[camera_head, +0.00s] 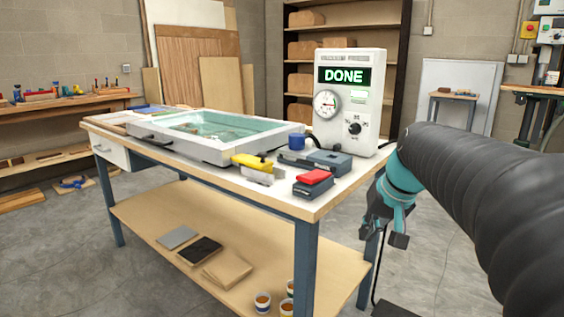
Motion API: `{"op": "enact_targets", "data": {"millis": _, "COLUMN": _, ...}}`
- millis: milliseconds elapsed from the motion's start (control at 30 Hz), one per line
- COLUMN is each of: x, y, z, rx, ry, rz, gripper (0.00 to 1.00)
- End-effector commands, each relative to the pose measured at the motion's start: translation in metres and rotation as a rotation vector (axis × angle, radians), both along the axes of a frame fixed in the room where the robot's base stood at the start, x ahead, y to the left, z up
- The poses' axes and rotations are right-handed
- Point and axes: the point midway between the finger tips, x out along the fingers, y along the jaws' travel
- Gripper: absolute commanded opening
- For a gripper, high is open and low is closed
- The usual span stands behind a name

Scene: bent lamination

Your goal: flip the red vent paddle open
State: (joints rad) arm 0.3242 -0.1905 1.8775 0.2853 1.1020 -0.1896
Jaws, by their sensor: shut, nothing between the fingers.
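The red vent paddle (314,176) sits on top of a dark grey-blue block (314,188) near the front right corner of the workbench. It looks nearly flat on the block, tilted slightly. My gripper (388,236) points down off the right end of the bench, to the right of the paddle and lower than it. It is shut and holds nothing. It is well apart from the paddle, and its fingertips are small in this view.
A white control box (349,100) reading "DONE" stands at the bench's back right. A white-framed tray (215,150) with a glassy top fills the left. A yellow-handled tool (252,160) and a grey-blue block (330,161) lie near the paddle. Open floor surrounds the bench (225,196).

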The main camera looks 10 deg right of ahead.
Motion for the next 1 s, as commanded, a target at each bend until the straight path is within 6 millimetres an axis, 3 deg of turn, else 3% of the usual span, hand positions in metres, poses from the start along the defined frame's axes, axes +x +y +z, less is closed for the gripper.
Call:
{"op": "enact_targets", "data": {"millis": 33, "x": 0.015, "y": -0.006, "z": 0.015, "rx": 0.018, "ry": -0.011, "rz": 0.017, "gripper": 0.0}}
{"op": "enact_targets", "data": {"millis": 200, "x": 0.055, "y": -0.017, "z": 0.06, "rx": 0.071, "ry": -0.067, "rz": 0.12, "gripper": 0.0}}
{"op": "enact_targets", "data": {"millis": 400, "x": 0.088, "y": -0.017, "z": 0.121, "rx": 0.108, "ry": -0.175, "rz": 0.319, "gripper": 0.0}}
{"op": "enact_targets", "data": {"millis": 533, "x": 0.094, "y": -0.003, "z": 0.164, "rx": 0.105, "ry": -0.268, "rz": 0.498, "gripper": 0.0}}
{"op": "enact_targets", "data": {"millis": 633, "x": 0.085, "y": 0.014, "z": 0.199, "rx": 0.084, "ry": -0.347, "rz": 0.646, "gripper": 0.0}}
{"op": "enact_targets", "data": {"millis": 733, "x": 0.076, "y": 0.025, "z": 0.212, "rx": 0.073, "ry": -0.385, "rz": 0.76, "gripper": 0.0}}
{"op": "enact_targets", "data": {"millis": 1000, "x": 0.067, "y": 0.031, "z": 0.211, "rx": 0.049, "ry": -0.404, "rz": 0.881, "gripper": 0.0}}
